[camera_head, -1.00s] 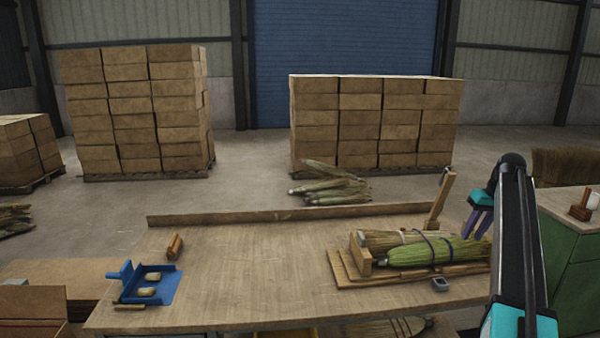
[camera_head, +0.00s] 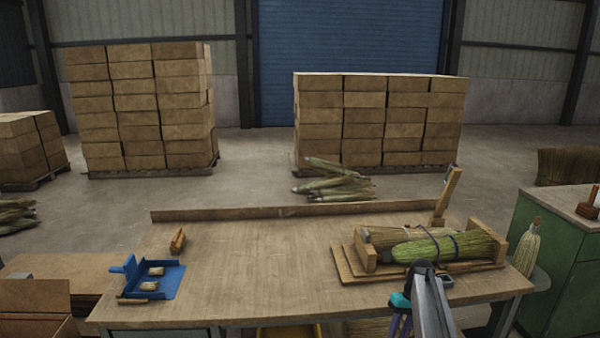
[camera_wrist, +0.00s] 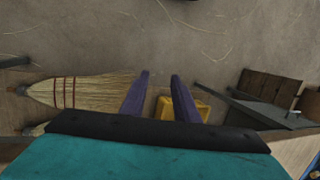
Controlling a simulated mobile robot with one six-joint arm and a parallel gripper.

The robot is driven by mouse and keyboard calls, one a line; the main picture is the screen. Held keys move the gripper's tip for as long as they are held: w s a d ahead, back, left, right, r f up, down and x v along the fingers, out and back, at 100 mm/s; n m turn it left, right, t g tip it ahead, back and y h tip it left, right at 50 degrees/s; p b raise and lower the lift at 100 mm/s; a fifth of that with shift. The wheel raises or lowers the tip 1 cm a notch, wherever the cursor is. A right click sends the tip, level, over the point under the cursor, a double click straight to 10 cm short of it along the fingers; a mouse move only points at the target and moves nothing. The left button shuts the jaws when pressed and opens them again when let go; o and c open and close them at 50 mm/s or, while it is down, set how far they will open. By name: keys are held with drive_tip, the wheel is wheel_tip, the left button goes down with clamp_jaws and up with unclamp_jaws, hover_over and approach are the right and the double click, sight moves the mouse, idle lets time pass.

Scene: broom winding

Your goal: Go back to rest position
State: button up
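My gripper (camera_head: 400,326) hangs low at the front edge of the workbench (camera_head: 260,260), in front of the broom fixture. In the wrist view my gripper (camera_wrist: 160,76) has its two purple fingers apart with nothing between them, pointing at the floor. A green broom bundle (camera_head: 425,249) and a tan straw bundle (camera_head: 388,237) lie side by side in the wooden fixture (camera_head: 348,266) on the bench's right, with dark bands around them. A small grey block beside the fixture is partly hidden by my arm.
A blue tray (camera_head: 168,283) with small pieces and a wooden-handled tool (camera_head: 178,241) are on the bench's left. In the wrist view a broom (camera_wrist: 85,91) and a yellow crate (camera_wrist: 200,107) are below. A green cabinet (camera_head: 548,255) stands right. The bench middle is clear.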

drive_tip(key=s+a+f+g+b, duration=0.1)
drive_tip(key=s+a+f+g, duration=0.1)
drive_tip(key=s+a+f, duration=0.65)
drive_tip(key=s+a+f+g, duration=0.1)
drive_tip(key=s+a+f, duration=0.4)
drive_tip(key=s+f, duration=0.65)
drive_tip(key=s+a+f+m+h, duration=0.1)
drive_tip(key=s+f, duration=0.1)
drive_tip(key=s, duration=1)
drive_tip(key=s+a+f+m+h, duration=0.1)
drive_tip(key=s+f, duration=0.2)
drive_tip(key=s, duration=0.9)
drive_tip(key=shift+s+a+f+h+b, duration=0.15)
drive_tip(key=shift+s+f+h+b, duration=0.05)
drive_tip(key=shift+f+h+b, duration=0.2)
drive_tip(key=shift+r, duration=0.1)
